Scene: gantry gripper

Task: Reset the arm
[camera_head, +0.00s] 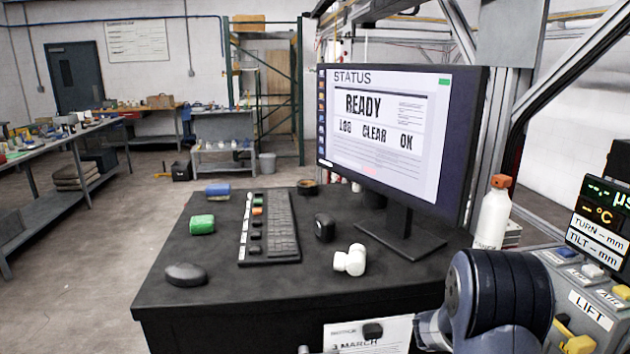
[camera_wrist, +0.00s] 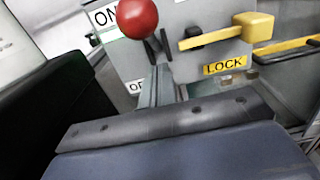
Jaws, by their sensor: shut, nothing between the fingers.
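My gripper (camera_wrist: 158,75) shows in the wrist view as narrow grey fingers pointing away, shut with nothing held. A red ball knob (camera_wrist: 138,17) appears just beyond and slightly left of the fingertips. I cannot tell whether they touch. ON and OFF labels stand beside it, the OFF label partly hidden. A yellow handle (camera_wrist: 228,32) above a LOCK label (camera_wrist: 225,66) is to the right.
A dark desk (camera_head: 250,290) holds a monitor (camera_head: 400,140) reading READY, a keyboard (camera_head: 268,228), a mouse (camera_head: 186,275) and small items. A white bottle (camera_head: 493,213) stands behind my arm. A panel with a LIFT label (camera_head: 590,310) is at right. Open floor lies left of the desk.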

